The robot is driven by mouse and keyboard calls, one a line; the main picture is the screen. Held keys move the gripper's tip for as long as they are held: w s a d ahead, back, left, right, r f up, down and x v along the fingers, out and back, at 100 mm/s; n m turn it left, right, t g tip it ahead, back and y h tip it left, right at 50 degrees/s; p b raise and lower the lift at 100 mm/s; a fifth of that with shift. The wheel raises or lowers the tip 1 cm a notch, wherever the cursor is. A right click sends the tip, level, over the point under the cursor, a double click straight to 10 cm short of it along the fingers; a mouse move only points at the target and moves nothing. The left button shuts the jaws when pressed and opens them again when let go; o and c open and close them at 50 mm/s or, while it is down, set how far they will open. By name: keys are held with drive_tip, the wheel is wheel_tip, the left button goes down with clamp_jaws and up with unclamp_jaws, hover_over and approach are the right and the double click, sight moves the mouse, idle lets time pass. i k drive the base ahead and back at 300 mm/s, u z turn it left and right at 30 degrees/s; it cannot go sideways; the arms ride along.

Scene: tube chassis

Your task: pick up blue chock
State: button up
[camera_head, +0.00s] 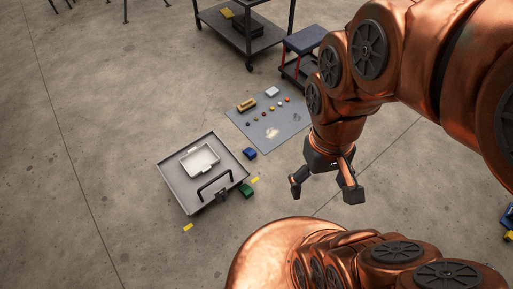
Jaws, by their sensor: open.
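A small blue chock (250,154) lies on the concrete floor, just off the right corner of a grey tray-like cart (177,191) and near the lower left edge of a grey mat. My gripper (325,192) is open and empty. It hangs to the right of the blue chock and lower in the picture, apart from it. Its fingers are spread and point down. A green chock (246,190) sits by the cart's lower right side, below the blue one in the picture.
The grey mat (243,127) carries several small coloured pieces, a wooden-looking block (246,105) and a white box (272,91). A white tray (187,160) lies in the cart, beside a black handle (214,184). A dark shelf trolley (271,39) stands behind. Floor between gripper and chock is clear.

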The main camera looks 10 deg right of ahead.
sight(250, 153)
drive_tip(key=k, duration=0.6)
drive_tip(key=u, duration=0.6)
drive_tip(key=i, duration=0.55)
drive_tip(key=u, duration=0.45)
drive_tip(key=i, duration=1.15)
drive_tip(key=z, duration=0.4)
